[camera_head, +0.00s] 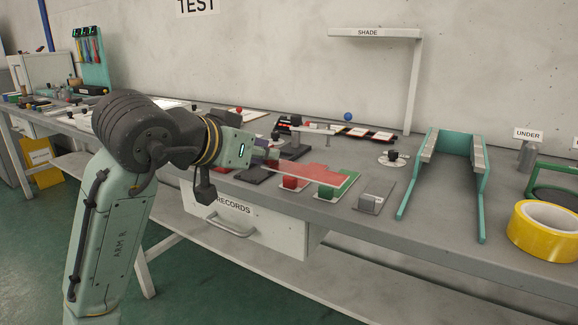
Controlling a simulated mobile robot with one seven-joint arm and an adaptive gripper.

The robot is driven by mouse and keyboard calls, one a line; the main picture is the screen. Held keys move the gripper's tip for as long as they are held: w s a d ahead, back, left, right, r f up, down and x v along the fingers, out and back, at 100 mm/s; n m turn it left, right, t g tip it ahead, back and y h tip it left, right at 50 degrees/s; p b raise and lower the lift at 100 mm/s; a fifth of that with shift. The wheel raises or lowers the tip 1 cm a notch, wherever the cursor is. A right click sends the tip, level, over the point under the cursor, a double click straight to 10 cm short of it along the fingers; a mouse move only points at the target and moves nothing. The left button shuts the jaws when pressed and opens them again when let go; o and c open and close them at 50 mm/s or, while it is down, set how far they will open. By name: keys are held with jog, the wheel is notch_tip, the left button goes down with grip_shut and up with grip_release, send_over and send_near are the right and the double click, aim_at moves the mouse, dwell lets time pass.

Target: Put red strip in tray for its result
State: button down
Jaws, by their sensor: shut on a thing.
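My gripper (268,158) is over the bench, left of the picture's middle, its fingertips small and partly hidden. It is shut on a flat, see-through red strip (312,174), which reaches out to the right above the bench. Beneath and in front of the strip stand small trays: one with a red block (290,183), one with a green block (326,192), and a grey one (371,200) to their right. I cannot tell whether the strip touches the blocks. No result marking is readable.
A teal two-armed stand (453,150) and a yellow tape roll (545,230) are at the right. A post with a SHADE shelf (374,33) rises behind. A RECORDS drawer (240,220) hangs below. Bare bench (425,228) lies right of the grey tray.

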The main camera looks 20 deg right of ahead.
aim_at(280, 164)
jog(key=d, duration=0.1)
jog(key=w+d, duration=0.1)
jog(key=d, duration=0.2)
jog(key=shift+w+d+f, duration=0.25)
jog(key=shift+w+d, duration=0.05)
jog(key=shift+d, duration=0.1)
jog(key=shift+w+d+f, duration=0.1)
jog(key=shift+d+f, duration=0.05)
jog(key=shift+f, duration=1.6)
jog(key=shift+f, duration=0.15)
jog(key=c, duration=1.6)
grip_release()
jog(key=shift+r, duration=0.2)
jog(key=v, duration=1.2)
